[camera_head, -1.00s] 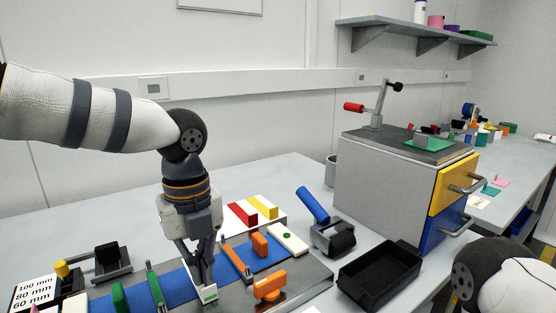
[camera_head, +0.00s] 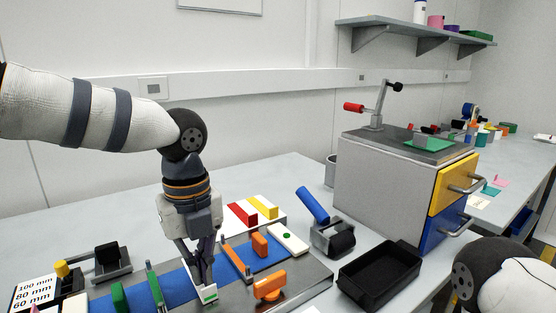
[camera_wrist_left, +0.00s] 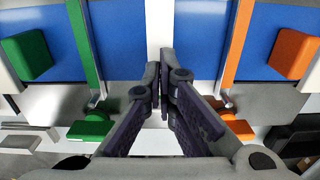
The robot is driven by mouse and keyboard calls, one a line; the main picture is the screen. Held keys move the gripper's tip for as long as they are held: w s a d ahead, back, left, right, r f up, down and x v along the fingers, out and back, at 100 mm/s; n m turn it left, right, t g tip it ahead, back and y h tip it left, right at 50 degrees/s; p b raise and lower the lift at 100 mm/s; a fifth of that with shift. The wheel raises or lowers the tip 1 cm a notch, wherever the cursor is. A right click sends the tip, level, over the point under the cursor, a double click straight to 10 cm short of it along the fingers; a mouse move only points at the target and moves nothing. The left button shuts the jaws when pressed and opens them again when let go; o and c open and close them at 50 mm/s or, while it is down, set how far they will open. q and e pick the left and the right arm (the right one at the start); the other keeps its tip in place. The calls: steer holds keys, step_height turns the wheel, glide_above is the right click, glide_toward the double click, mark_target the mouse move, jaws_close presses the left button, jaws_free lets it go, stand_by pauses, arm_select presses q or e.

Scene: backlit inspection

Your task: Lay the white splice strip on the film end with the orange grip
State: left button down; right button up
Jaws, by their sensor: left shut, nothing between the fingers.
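The blue film (camera_head: 176,285) lies in two parts on a grey plate. One part has an orange grip (camera_head: 260,245) on it, seen also in the wrist view (camera_wrist_left: 293,53). The other has a green grip (camera_head: 120,298). A white strip (camera_wrist_left: 158,22) runs between the two film parts in the wrist view. Its near end, with a green mark, shows under my fingers in the head view; I cannot tell whether this is the splice strip. My left gripper (camera_head: 207,284) is shut and empty, pointing down just over it. My right gripper is out of view.
Orange (camera_head: 237,258) and green (camera_head: 154,288) bars cross the film. A white tray with red (camera_head: 242,213) and yellow (camera_head: 262,207) bars stands behind. A black tray (camera_head: 380,275), a blue-handled roller (camera_head: 312,205) and a grey drawer cabinet (camera_head: 378,195) are to the right.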

arm_select(q)
steer(key=shift+f, duration=0.5)
stand_by(0.3)
steer(key=shift+r+p, duration=0.45)
steer(key=shift+r, duration=1.6)
steer(key=shift+r, duration=0.1)
